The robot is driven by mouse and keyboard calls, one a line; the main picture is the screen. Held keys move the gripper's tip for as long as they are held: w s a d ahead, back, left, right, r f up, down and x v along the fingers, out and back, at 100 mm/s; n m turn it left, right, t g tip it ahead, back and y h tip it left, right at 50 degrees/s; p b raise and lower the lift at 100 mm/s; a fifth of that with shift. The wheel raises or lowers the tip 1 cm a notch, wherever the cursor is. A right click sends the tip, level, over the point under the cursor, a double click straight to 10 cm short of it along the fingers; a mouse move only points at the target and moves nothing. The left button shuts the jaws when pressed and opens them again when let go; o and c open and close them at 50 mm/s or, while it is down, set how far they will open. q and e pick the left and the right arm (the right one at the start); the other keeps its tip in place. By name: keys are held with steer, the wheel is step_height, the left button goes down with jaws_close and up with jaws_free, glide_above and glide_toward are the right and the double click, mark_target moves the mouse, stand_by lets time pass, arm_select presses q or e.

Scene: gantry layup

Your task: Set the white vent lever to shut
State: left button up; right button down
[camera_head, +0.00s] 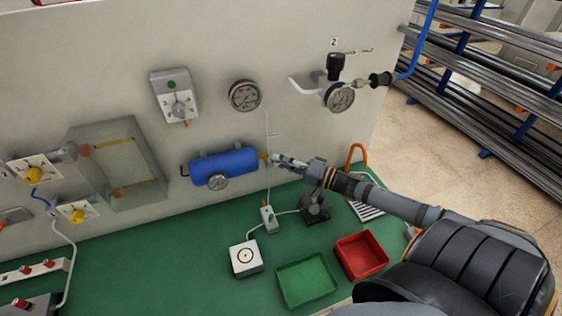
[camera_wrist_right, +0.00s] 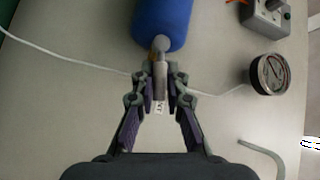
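The blue tank (camera_head: 223,168) is mounted on the pale panel. It also shows at the top of the right wrist view (camera_wrist_right: 162,18). A grey fitting (camera_wrist_right: 161,44) comes out of its end, with a pale lever (camera_wrist_right: 160,80), which I take for the white vent lever, running from it towards my wrist. My right gripper (camera_head: 276,160) is at the tank's right end. In the right wrist view its fingers (camera_wrist_right: 161,76) are drawn in close on both sides of the lever and seem closed on it. The fingertips partly hide the lever. My left gripper is out of view.
A round gauge (camera_head: 245,95) and a switch box (camera_head: 175,96) are above the tank. A regulator gauge (camera_head: 339,97) with a white pipe is at upper right. A green tray (camera_head: 306,281), a red tray (camera_head: 361,255) and a white box (camera_head: 246,258) stand on the green bench below.

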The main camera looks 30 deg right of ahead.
steer(key=shift+a+r+n+g+h+p, duration=0.1)
steer(key=shift+r+n+g+h+p, duration=0.35)
steer(key=shift+n+g+p, duration=0.3)
steer(key=shift+a+r+n+g+h+p, duration=0.25)
steer(key=shift+r+n+g+h+p, duration=0.25)
steer(key=shift+n+g, duration=0.2)
steer(key=shift+w+a+r+n+g+h, duration=0.15)
steer(key=shift+n+g+h, duration=0.1)
steer(key=shift+n+h, duration=0.2)
steer(key=shift+a+r+n+g+h, duration=0.1)
steer(key=shift+a+n+g+h, duration=0.1)
steer(key=shift+n+h, duration=0.15)
steer(key=shift+w+a+n+g+h+b, duration=0.1)
steer(key=shift+a+n+g+h+b, duration=0.1)
steer(key=shift+n+g+h+b, duration=0.35)
steer(key=n+h+b, duration=0.1)
steer(key=b, duration=0.5)
steer(key=a+n+g+h+b, duration=0.1)
steer(key=h+b, duration=0.1)
steer(key=b, duration=0.5)
steer(key=shift+w+a+r, duration=0.15)
steer(key=shift+w+r, duration=0.05)
arm_select(q)
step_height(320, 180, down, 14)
steer(key=b, duration=0.2)
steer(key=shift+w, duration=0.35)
arm_select(e)
steer(key=shift+a+r+h, duration=0.2)
steer(key=shift+r+h, duration=0.05)
steer(key=shift+h, duration=0.25)
